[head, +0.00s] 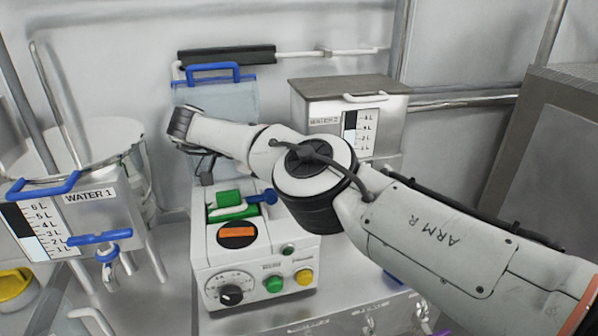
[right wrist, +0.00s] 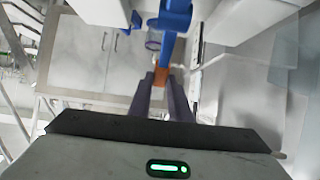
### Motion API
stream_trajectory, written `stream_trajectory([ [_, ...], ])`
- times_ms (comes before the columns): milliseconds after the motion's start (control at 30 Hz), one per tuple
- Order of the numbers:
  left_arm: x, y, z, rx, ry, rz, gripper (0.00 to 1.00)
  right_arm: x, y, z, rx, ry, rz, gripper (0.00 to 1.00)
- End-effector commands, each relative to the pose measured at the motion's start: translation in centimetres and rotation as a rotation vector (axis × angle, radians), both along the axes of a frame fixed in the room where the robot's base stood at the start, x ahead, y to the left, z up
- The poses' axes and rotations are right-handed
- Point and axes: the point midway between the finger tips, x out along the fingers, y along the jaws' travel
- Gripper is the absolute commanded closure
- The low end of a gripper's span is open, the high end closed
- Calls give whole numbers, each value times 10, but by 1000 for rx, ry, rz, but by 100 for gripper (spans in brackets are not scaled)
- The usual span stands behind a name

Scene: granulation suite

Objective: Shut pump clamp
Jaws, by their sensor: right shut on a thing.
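The pump (head: 255,262) is a white box with an orange-barred dial (head: 236,235) on top. Behind the dial are green clamp parts (head: 232,206) with a blue lever (head: 264,197) pointing right. My right arm crosses above the pump in the head view, and its gripper is hidden there. In the right wrist view the dark fingers of my right gripper (right wrist: 163,78) are close together. A blue lever-like piece (right wrist: 172,45) reaches their tips, and an orange piece (right wrist: 162,76) shows between them. The exact contact is unclear. My left gripper is not in view.
The WATER 1 tank (head: 105,208), with blue handles, stands to the left of the pump. The WATER 2 tank (head: 325,105) stands behind my right arm. A clear bag (head: 240,97) hangs at the back wall. A grey cabinet (head: 550,150) stands at right.

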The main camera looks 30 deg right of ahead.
Motion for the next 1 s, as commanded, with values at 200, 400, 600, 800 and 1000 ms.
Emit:
stream_trajectory([
  [200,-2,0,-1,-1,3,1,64,0,0,1,-10,1,-1,100],
  [400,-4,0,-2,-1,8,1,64,0,0,2,-11,1,-1,76],
  [600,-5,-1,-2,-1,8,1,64,0,0,1,-8,0,-1,64],
  [800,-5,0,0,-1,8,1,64,0,0,3,-7,0,0,64],
  [1000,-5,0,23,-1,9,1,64,0,-1,32,-10,-1,0,64],
])
